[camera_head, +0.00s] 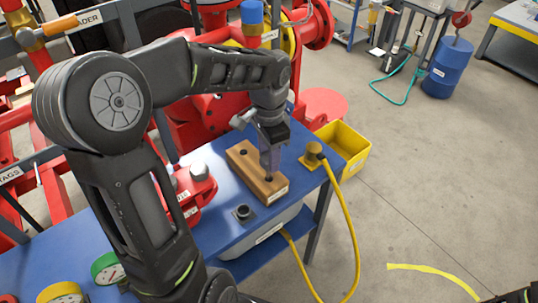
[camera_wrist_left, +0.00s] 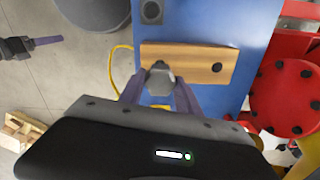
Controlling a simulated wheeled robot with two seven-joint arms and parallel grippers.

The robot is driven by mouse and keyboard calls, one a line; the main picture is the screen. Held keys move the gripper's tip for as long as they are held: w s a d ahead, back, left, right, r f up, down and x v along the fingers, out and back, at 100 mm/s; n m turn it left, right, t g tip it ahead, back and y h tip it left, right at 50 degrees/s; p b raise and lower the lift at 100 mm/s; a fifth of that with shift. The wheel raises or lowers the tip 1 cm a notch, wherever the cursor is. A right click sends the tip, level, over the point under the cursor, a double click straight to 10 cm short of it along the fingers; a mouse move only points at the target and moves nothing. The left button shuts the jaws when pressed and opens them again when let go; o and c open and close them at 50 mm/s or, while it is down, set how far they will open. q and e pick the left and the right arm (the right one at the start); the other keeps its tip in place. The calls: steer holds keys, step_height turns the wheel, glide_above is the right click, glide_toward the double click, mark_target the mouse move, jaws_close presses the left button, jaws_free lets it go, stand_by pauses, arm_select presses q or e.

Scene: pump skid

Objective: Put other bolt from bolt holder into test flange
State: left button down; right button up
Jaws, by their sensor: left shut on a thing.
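The wooden bolt holder (camera_head: 246,167) lies on the blue table; it spans the middle of the left wrist view (camera_wrist_left: 192,53). My left gripper (camera_head: 270,172) points down at the holder's near end, its fingers shut on a grey bolt (camera_wrist_left: 160,75). The bolt's shank is hidden, so I cannot tell whether it still sits in the holder. The holder's other hole (camera_wrist_left: 217,67) looks dark and empty. A red flanged piece (camera_head: 193,187), possibly the test flange, stands on the table left of the holder. My right gripper (camera_wrist_left: 47,41) shows at the left wrist view's edge, its opening unclear.
A small dark square fitting (camera_head: 243,213) sits on the table near the holder. Red pump parts (camera_head: 322,105) rise behind. Gauges (camera_head: 106,268) stand front left.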

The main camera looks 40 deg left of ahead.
arm_select(q)
steer(key=shift+r, duration=0.6)
steer(key=w+d+f+n, duration=0.3)
steer(key=w+d+n, duration=0.2)
steer(key=w+d, duration=0.5)
steer(key=shift+w+d+f+n, duration=0.2)
steer(key=shift+d+n, duration=0.1)
steer(key=shift+d, duration=0.9)
